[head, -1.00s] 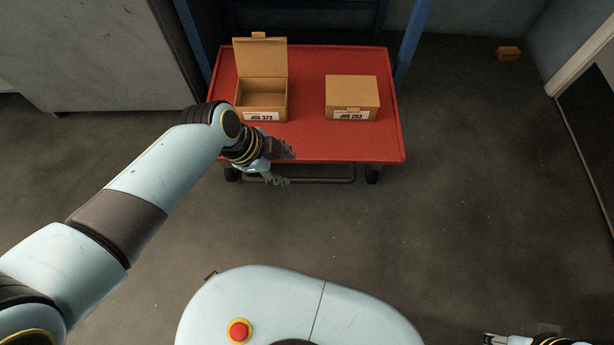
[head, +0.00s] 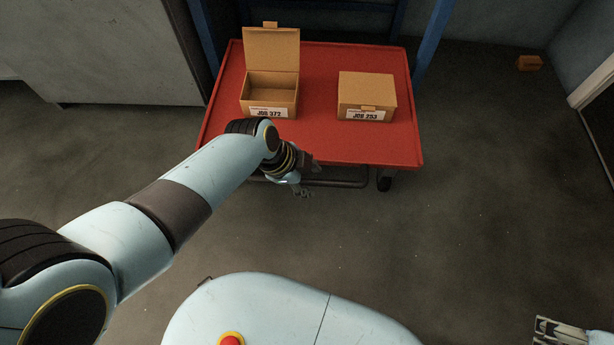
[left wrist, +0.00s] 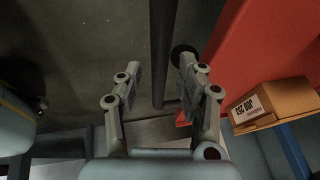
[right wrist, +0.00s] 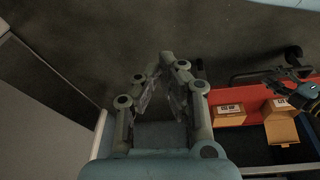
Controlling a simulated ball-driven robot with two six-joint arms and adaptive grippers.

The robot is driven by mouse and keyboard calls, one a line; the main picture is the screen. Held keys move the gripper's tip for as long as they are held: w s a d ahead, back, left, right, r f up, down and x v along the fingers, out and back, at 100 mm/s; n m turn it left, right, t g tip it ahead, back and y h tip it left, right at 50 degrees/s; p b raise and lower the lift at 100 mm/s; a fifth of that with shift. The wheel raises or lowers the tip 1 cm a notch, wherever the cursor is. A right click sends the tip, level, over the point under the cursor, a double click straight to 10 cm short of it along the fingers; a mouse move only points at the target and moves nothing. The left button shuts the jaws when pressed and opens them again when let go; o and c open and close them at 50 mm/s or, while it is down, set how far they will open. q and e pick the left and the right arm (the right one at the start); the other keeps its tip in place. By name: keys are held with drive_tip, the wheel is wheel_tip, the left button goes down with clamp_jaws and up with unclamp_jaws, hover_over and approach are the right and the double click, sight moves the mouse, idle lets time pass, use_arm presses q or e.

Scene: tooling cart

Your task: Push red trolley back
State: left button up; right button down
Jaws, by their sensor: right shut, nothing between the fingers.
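The red trolley (head: 322,140) stands ahead of me, with two cardboard boxes on its top. Its dark handle bar (head: 342,183) runs below the near edge. My left gripper (head: 308,177) is at that near edge, by the bar. In the left wrist view its fingers (left wrist: 160,66) are open, with the dark bar (left wrist: 162,40) running between them; I cannot tell whether they touch it. My right gripper (head: 548,332) is low at the right, far from the trolley. In the right wrist view its fingers (right wrist: 165,75) are shut and empty.
An open box (head: 270,92) labelled JOB 372 and a closed box (head: 366,98) labelled JOB 253 sit on the trolley. Blue posts (head: 435,42) rise behind it. A grey cabinet (head: 115,60) stands left. A small orange box (head: 529,63) lies at the far right. Floor right of the trolley is clear.

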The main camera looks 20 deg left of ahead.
use_arm(q)
clamp_jaws()
